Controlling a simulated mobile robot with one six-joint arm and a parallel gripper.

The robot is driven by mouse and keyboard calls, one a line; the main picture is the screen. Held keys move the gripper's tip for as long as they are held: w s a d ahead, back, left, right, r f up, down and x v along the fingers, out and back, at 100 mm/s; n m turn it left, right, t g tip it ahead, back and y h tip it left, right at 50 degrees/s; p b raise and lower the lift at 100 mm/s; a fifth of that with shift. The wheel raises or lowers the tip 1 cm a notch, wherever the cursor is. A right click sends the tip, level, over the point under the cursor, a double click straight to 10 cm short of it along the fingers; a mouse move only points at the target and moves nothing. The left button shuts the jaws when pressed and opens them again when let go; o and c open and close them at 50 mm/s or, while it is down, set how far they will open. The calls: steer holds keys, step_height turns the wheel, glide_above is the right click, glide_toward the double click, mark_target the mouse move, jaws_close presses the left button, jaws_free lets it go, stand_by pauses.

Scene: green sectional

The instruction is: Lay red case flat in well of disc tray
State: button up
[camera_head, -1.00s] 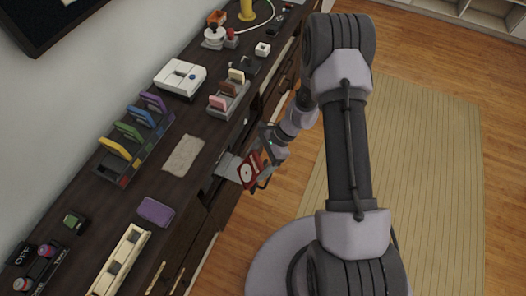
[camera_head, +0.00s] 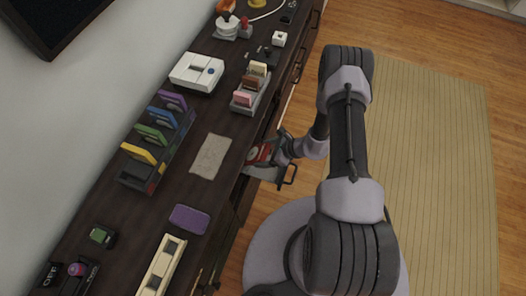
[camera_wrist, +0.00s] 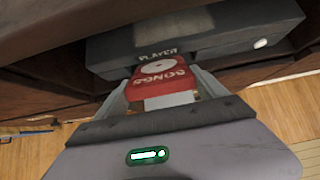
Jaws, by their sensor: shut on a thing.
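The red case (camera_wrist: 162,86) is held between the two pale fingers of my gripper (camera_wrist: 162,74) in the wrist view. Its face shows a white disc picture and the word SONGS, upside down. In the head view the case (camera_head: 262,152) is small and partly covered by my wrist. The grey disc tray (camera_head: 264,173) sticks out from the cabinet front, and the case is over or on it. I cannot tell whether they touch. The dark grey player (camera_wrist: 225,38), marked PLAYER, sits just beyond the case. The tray's well is hidden.
The dark cabinet top (camera_head: 165,235) holds a rack of coloured cases (camera_head: 155,140), a white device (camera_head: 197,72), a beige mat (camera_head: 211,156) and a purple pad (camera_head: 188,218). The cabinet overhangs the player. Wooden floor and a rug (camera_head: 430,170) lie open to the right.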

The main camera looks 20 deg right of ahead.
step_height(320, 180, down, 4)
steer(key=shift+r+b, duration=0.25)
steer(key=shift+b, duration=0.75)
steer(key=b, duration=0.1)
steer(key=f+y+b, duration=0.1)
steer(key=b, duration=0.1)
steer(key=shift+s+d+f+t, duration=0.15)
steer(key=shift+s+d+t, duration=0.1)
steer(key=shift+d+t, duration=0.15)
steer(key=shift+s+d+f+t+y+b, duration=0.35)
steer(key=shift+y+b, duration=0.25)
steer(key=shift+b, duration=0.6)
steer(key=shift+w+r, duration=0.1)
steer(key=shift+r, duration=0.05)
steer(key=o, duration=1.3)
steer(key=shift+o, duration=0.2)
steer(key=p+v, duration=0.5)
steer(key=v, duration=1.2)
steer(key=shift+p, duration=0.3)
steer(key=shift+d, duration=0.1)
